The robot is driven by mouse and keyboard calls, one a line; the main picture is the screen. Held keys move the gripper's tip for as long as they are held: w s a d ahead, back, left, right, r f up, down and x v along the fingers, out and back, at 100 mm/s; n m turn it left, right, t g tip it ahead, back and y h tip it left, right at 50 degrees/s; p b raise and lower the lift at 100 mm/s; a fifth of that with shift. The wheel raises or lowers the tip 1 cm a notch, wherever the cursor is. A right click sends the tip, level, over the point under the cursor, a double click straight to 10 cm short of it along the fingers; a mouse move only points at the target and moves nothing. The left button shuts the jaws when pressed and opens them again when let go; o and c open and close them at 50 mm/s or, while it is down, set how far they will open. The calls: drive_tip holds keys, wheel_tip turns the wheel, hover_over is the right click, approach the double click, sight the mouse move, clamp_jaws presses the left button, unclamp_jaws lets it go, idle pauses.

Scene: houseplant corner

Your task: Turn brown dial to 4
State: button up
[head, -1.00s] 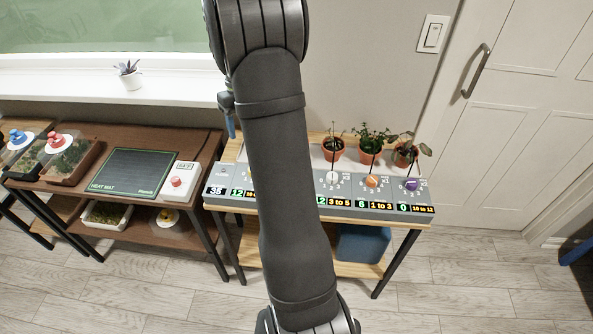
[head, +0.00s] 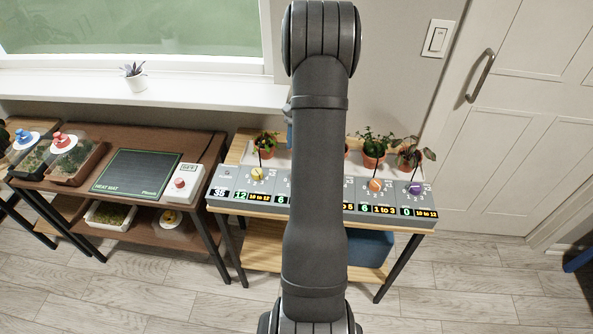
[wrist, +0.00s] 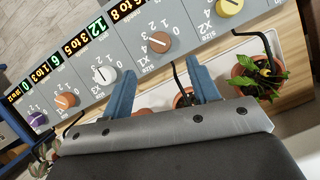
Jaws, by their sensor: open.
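The brown dial (wrist: 158,42) is on the grey control panel (wrist: 88,68) in the wrist view, where the picture is turned roughly upside down. It lies just beyond the tips of my gripper (wrist: 160,68), roughly midway between the two blue fingers. The fingers are apart with nothing held, and I see no clear contact with the dial. Numerals ring the dial, but I cannot read its setting surely. Its display shows "6 to 8" in the wrist view and a green 6 (head: 281,201) in the head view. My arm hides the brown dial in the head view.
The white dial (wrist: 105,75) and yellow dial (wrist: 229,7) flank the brown one. The orange dial (head: 375,185) and purple dial (head: 415,189) are farther right in the head view. A heat mat (head: 138,170) lies left.

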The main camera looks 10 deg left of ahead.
drive_tip(key=x, duration=0.9)
drive_tip(key=shift+f, duration=0.2)
drive_tip(key=c, duration=1)
drive_tip(key=shift+o, duration=0.2)
drive_tip(key=shift+a, duration=0.1)
drive_tip(key=n+h, duration=0.1)
drive_tip(key=n, duration=0.3)
drive_tip(key=shift+a+h, duration=0.1)
drive_tip(key=shift+h, duration=0.3)
drive_tip(key=shift+n+h, duration=0.6)
drive_tip(key=shift+n, duration=1.4)
